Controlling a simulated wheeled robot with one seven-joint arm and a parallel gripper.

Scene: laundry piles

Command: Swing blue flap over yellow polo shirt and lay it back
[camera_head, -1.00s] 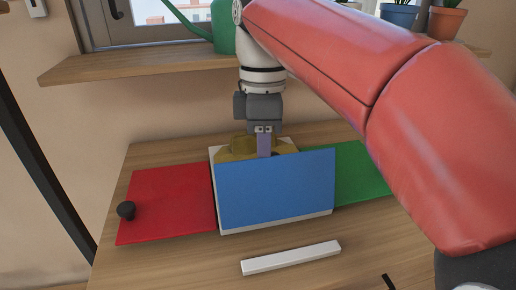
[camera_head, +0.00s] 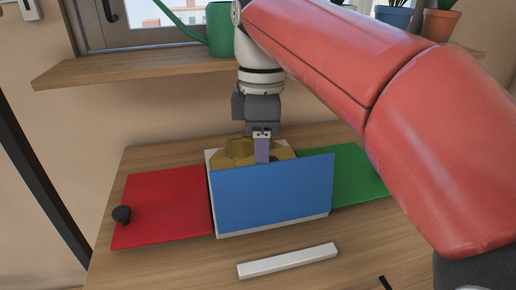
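The blue flap (camera_head: 272,196) is tilted up from the front of the folding board and hides most of its middle. Part of the yellow polo shirt (camera_head: 238,150) shows behind the flap's top edge, lying on the white board (camera_head: 209,160). My gripper (camera_head: 262,160) points down behind the flap's top edge, over the shirt. Its fingertips are hidden by the flap, so I cannot see whether they touch it or whether they are open or shut.
The green flap (camera_head: 352,172) lies flat on the right. A white bar (camera_head: 288,261) lies on the table in front. A shelf (camera_head: 130,68) with a green watering can (camera_head: 219,32) is behind.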

